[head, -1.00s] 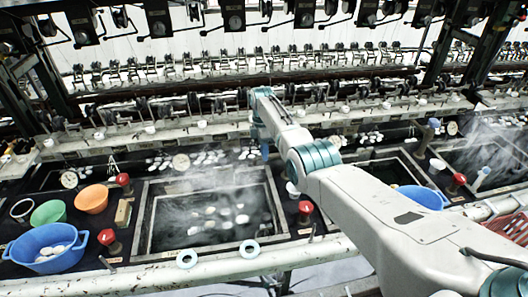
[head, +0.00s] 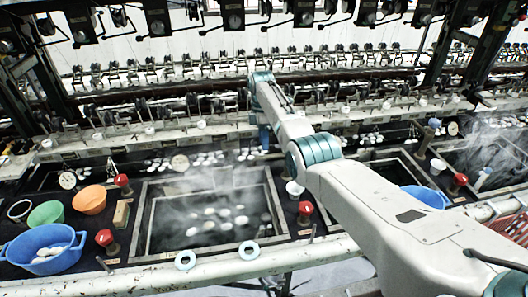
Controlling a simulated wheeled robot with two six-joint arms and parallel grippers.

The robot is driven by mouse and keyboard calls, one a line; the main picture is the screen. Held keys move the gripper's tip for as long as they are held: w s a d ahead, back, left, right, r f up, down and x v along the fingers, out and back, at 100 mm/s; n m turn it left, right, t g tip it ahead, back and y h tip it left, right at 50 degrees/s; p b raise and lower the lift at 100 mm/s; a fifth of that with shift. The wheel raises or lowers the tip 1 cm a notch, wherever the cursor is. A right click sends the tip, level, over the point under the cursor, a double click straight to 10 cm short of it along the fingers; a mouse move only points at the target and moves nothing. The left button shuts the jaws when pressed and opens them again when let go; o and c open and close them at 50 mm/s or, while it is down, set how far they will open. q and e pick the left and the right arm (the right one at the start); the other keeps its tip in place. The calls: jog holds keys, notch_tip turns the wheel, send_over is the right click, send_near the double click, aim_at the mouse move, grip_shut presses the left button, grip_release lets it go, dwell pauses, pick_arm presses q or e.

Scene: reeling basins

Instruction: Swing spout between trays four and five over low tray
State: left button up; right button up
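My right arm comes in from the right and reaches to the back, over the strip behind the middle basin. The blue end of my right gripper (head: 264,138) points down there, beside the arm's wrist. Its fingers are too small and covered to tell open from shut. The middle sunken tray (head: 148,222) holds steaming water with several white cocoons. Another sunken tray (head: 408,160) lies to its right, partly behind my arm. I cannot pick out the spout for certain; it may be hidden by the arm. My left gripper is not in view.
A blue tub (head: 38,262) with cocoons, a green bowl (head: 47,213) and an orange bowl (head: 90,200) stand at the left. Red-topped knobs (head: 105,238) flank the middle tray. A pale rail (head: 215,268) runs along the front. Reeling machinery fills the back.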

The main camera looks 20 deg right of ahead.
notch_tip(320, 180, up, 6)
jog(key=w+b, duration=0.1)
jog(key=shift+b, duration=0.35)
jog(key=shift+d, duration=0.1)
dwell(0.9)
